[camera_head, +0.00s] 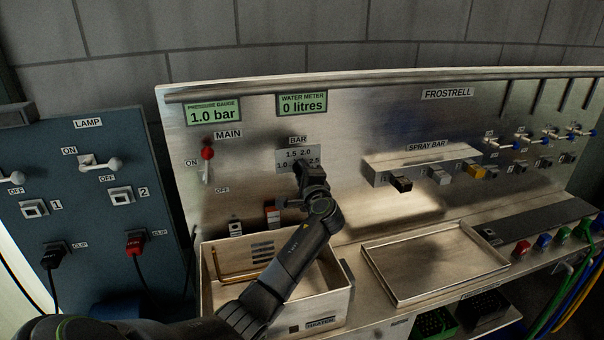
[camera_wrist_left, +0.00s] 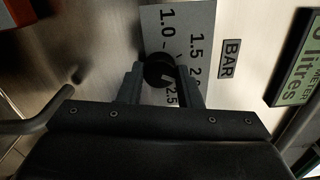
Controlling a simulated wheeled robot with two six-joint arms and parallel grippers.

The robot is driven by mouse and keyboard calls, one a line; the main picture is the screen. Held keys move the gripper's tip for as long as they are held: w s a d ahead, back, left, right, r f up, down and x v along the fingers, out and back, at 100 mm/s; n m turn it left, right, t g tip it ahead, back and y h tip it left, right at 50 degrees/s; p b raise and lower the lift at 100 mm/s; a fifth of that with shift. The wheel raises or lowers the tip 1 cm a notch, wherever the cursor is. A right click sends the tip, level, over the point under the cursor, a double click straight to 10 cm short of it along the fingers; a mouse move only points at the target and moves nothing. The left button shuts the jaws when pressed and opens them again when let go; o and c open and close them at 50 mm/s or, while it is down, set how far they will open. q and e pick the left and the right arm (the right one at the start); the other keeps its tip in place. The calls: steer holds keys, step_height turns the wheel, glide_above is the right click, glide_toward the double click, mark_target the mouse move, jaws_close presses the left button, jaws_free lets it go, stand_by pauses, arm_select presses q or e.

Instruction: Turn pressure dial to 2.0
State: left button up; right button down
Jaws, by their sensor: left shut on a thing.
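The pressure dial's grey plate (camera_head: 284,153), marked 1.0, 1.5, 2.0 and 2.5 under the BAR label (camera_head: 298,140), is on the steel panel. My left gripper (camera_head: 308,170) is at the plate and hides the knob in the head view. In the left wrist view, the round black dial knob (camera_wrist_left: 157,70) sits between the two fingers of my left gripper (camera_wrist_left: 160,82), which is shut on it. I cannot tell exactly where its pointer stands. The pressure gauge (camera_head: 212,113) reads 1.0 bar. My right gripper is not in view.
The water meter (camera_head: 302,103) reads 0 litres. The red-tipped MAIN lever (camera_head: 207,165) is left of the dial. A steel basin (camera_head: 335,305) lies below my left arm, and a shallow tray (camera_head: 440,293) is at right. Spray bar switches (camera_head: 400,183) stick out to the right.

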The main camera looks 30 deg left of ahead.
arm_select(q)
steer(key=shift+f, duration=0.1)
steer(key=o, duration=1)
steer(key=shift+d, duration=0.1)
steer(key=shift+c, duration=0.2)
steer(key=b+v, duration=0.6)
steer(key=v, duration=1.1)
steer(key=shift+s+b, duration=0.2)
steer(key=shift+b, duration=0.1)
steer(key=shift+d, duration=0.1)
